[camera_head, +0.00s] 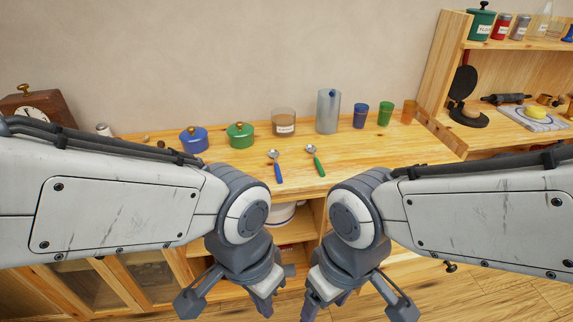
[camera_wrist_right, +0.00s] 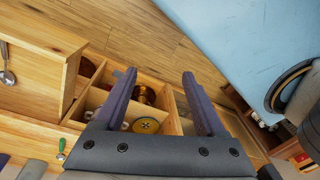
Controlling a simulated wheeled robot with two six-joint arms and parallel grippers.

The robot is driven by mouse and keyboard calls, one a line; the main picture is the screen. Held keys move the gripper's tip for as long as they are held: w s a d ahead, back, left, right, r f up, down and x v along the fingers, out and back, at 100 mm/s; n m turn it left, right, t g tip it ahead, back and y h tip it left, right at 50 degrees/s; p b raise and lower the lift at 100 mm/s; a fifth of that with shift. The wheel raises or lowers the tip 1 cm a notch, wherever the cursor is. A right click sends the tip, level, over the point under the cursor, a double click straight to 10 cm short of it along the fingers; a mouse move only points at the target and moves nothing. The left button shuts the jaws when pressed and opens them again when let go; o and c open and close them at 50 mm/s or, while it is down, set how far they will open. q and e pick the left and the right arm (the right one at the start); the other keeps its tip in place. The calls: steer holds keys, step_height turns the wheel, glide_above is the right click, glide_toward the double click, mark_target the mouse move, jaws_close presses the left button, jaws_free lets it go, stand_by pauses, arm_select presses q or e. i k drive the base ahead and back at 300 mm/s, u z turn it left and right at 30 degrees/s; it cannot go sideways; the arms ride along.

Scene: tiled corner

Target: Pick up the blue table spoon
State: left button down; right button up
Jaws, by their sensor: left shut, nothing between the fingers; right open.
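The blue table spoon (camera_head: 277,168) lies on the wooden counter, its metal bowl toward the back wall and its blue handle toward me. A similar spoon with a green handle (camera_head: 316,161) lies just to its right. My left gripper (camera_head: 264,303) is shut and empty, below and in front of the counter edge, apart from the spoons. My right gripper (camera_head: 326,305) is also low in front of the counter. In the right wrist view its two fingers (camera_wrist_right: 159,80) are spread with nothing held between them. The blue spoon is not clearly identifiable in that view.
A blue pot (camera_head: 194,140), a green pot (camera_head: 240,135), a glass jar (camera_head: 284,122), a metal canister (camera_head: 328,112) and several coloured cups stand behind the spoons. A wooden shelf (camera_head: 445,50) rises at the right. An open compartmented drawer (camera_wrist_right: 95,95) lies beneath my right gripper.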

mark_target(273, 153)
steer(key=u, duration=0.85)
steer(key=i, duration=1)
steer(key=u, duration=0.05)
